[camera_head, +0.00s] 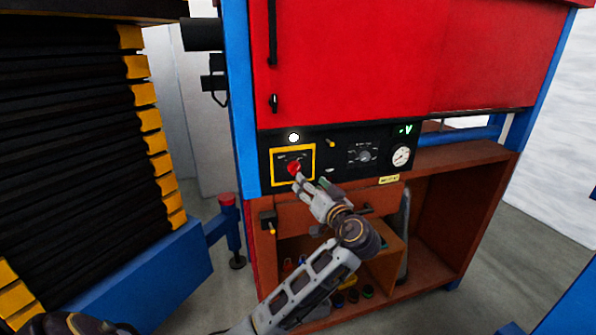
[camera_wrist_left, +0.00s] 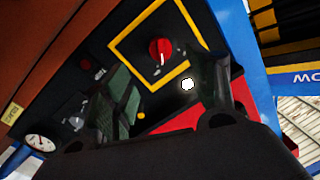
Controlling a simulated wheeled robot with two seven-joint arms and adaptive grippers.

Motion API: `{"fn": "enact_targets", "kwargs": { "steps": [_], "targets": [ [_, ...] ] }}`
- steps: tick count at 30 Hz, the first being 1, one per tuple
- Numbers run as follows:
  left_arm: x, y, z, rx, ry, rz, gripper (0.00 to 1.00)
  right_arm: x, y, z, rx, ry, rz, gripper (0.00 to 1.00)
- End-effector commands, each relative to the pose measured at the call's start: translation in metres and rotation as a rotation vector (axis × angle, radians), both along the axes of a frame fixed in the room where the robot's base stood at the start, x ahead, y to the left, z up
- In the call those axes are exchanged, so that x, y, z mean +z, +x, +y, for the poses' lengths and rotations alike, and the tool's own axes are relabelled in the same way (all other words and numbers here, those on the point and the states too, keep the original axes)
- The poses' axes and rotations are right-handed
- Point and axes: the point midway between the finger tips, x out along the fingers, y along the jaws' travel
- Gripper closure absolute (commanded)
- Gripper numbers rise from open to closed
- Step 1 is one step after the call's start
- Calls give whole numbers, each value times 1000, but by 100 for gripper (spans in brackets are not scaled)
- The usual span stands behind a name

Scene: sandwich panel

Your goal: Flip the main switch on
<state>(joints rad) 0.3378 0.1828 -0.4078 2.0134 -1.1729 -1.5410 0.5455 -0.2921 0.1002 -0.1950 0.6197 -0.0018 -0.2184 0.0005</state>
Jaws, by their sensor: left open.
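The main switch is a red rotary knob (camera_head: 294,168) inside a yellow square frame on the black control panel (camera_head: 340,147). My left gripper (camera_head: 311,183) is just in front of the knob, slightly low and to the right. Its two fingers (camera_wrist_left: 166,88) are spread apart in the wrist view with nothing between them. Whether a fingertip touches the knob I cannot tell. My right gripper is out of view.
A white lamp (camera_head: 294,137) glows above the yellow frame. A dial selector (camera_head: 363,155), a round gauge (camera_head: 401,156) and a green display (camera_head: 405,130) are to the right. A brown drawer and shelf (camera_head: 440,165) lie below. A blue post (camera_head: 243,100) borders the panel's left.

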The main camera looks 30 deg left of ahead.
Motion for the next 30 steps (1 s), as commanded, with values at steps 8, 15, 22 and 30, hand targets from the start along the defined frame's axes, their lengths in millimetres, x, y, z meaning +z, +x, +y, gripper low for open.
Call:
{"fn": "enact_targets", "kwargs": {
  "steps": [8, 15, 22, 30],
  "targets": [
    [2, 21, 31, 1, 3, -1, 41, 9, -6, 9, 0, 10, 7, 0],
    [2, 39, 57, 1, 3, 0, 41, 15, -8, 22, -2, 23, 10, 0],
    [2, 52, 74, 1, 2, 0, 41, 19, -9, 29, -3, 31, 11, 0],
    [1, 56, 80, 0, 1, -1, 41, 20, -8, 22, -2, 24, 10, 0]
  ]
}}
